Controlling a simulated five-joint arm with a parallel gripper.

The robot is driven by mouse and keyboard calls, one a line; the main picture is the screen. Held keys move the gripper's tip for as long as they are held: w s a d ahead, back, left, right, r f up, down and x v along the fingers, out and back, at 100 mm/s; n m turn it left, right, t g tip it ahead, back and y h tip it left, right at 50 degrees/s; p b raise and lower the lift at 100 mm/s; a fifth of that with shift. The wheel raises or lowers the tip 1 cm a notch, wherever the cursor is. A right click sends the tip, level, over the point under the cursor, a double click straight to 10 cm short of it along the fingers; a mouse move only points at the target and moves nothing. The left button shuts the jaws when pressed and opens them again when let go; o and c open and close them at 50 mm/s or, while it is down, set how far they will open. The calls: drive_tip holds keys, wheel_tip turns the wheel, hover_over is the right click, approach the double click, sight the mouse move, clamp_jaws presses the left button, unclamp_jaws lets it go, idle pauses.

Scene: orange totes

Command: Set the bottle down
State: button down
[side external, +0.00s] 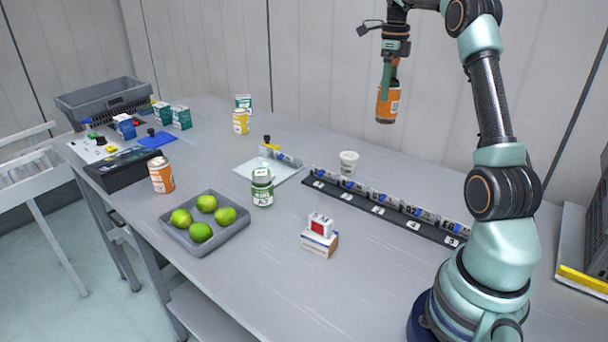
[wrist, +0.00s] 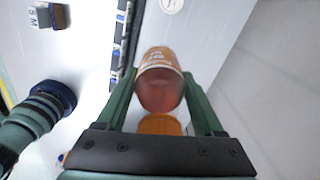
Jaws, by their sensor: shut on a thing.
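An orange bottle (side external: 387,106) with a pale label is held high above the table, in front of the back wall. My gripper (side external: 389,84) is shut on it from above, and the bottle hangs roughly upright with clear air under it. In the wrist view the bottle (wrist: 160,85) sits between the two green fingers of my gripper (wrist: 160,78). An orange round part (wrist: 160,124) shows nearer the palm; I cannot tell whether it belongs to the bottle.
A black rack of small numbered items (side external: 385,207) crosses the table, with a white cup (side external: 348,163) behind it. A green jar (side external: 262,188), a grey tray of limes (side external: 190,237), an orange can (side external: 161,175) and a small box (side external: 319,236) stand leftward. The front middle table is bare.

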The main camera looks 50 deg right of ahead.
drive_tip(key=shift+s+d+m, duration=0.3)
drive_tip(key=shift+s+d, duration=0.55)
drive_tip(key=shift+d, duration=0.05)
wheel_tip(320, 180, down, 20)
drive_tip(key=shift+d+f, duration=0.1)
unclamp_jaws()
